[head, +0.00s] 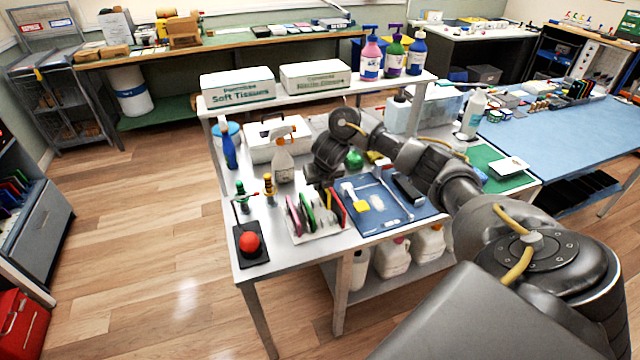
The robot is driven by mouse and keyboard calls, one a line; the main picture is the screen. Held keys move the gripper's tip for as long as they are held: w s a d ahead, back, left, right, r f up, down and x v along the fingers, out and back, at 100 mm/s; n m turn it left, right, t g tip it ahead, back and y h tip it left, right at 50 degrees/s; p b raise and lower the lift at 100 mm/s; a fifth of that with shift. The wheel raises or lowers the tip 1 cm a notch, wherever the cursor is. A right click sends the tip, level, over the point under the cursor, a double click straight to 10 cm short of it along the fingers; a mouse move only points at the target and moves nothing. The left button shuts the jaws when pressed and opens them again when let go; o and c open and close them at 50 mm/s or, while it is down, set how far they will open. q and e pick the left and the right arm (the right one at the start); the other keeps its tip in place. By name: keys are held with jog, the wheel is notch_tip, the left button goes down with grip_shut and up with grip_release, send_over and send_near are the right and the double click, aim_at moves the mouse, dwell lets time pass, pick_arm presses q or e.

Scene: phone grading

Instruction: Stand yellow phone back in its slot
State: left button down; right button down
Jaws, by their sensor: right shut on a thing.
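My right gripper (326,188) is above the rack, pointing down, shut on the yellow phone. The gripper hides the phone's upper part. I cannot tell whether the phone's lower edge is in the slot or just above it. A pink phone (293,217), a green phone (307,212) and a red one beside them stand in the rack. My left gripper is not in view.
A blue mat (376,220) with a yellow-and-white item and tools lies right of the rack. A red button (249,243) on a black base is at the front left. Spray bottles (283,160) and small upright tools (269,189) stand behind and left of the rack.

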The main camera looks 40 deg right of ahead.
aim_at(320, 196)
jog(key=shift+f+b, duration=2.2)
jog(key=shift+f, duration=0.45)
jog(key=shift+f+b, duration=1.25)
jog(key=shift+f, duration=0.4)
jog(key=c, duration=1.4)
grip_release()
jog(key=p+v, duration=0.5)
jog(key=v, duration=0.6)
jog(key=shift+a+f, duration=0.1)
